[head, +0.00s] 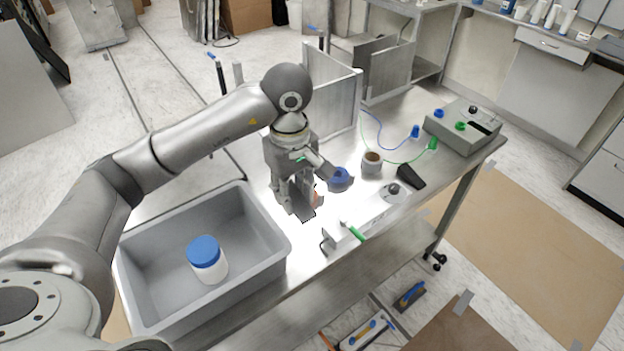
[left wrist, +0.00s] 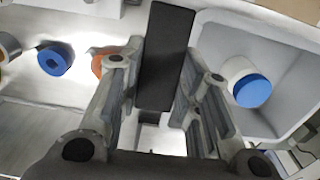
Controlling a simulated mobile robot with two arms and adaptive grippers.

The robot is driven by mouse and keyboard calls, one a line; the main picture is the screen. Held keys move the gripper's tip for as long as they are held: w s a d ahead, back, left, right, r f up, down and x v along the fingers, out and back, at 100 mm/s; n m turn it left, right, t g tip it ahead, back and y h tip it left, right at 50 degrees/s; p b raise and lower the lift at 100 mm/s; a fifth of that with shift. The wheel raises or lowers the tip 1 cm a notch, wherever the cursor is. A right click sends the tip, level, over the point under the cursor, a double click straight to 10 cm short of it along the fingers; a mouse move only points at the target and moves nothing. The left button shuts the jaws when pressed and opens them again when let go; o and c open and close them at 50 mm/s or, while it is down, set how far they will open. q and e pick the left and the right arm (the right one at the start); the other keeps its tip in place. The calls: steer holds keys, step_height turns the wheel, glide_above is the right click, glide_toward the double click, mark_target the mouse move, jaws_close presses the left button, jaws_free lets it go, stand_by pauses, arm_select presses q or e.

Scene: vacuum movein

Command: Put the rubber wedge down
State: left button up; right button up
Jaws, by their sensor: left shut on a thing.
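My left gripper (head: 293,203) points down over the steel table, just right of the grey bin. In the left wrist view the left gripper (left wrist: 160,115) is shut on a long black block, the rubber wedge (left wrist: 166,50), which sticks out beyond the fingers. In the head view the wedge (head: 305,208) shows only partly as a dark edge at the fingers. I cannot tell whether it touches the tabletop. My right gripper is in neither view.
The grey bin (head: 136,243) holds a white jar with a blue lid (head: 207,258). Right of the gripper are a blue ring-like part (head: 340,180), a brown-topped cup (head: 372,163), a black block (head: 411,177) and a grey control box (head: 463,127). An orange part (left wrist: 108,60) lies close beside the fingers.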

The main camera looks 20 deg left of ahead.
arm_select(q)
steer(key=shift+r, duration=0.3)
steer(key=shift+s+d+f+m, duration=0.2)
steer(key=shift+s+m, duration=0.25)
steer(key=shift+m, duration=0.35)
steer(key=s+d+f+m, duration=0.2)
steer(key=s+m, duration=0.5)
steer(key=m, duration=0.3)
steer(key=shift+s+d, duration=0.3)
steer(key=shift+d, duration=0.05)
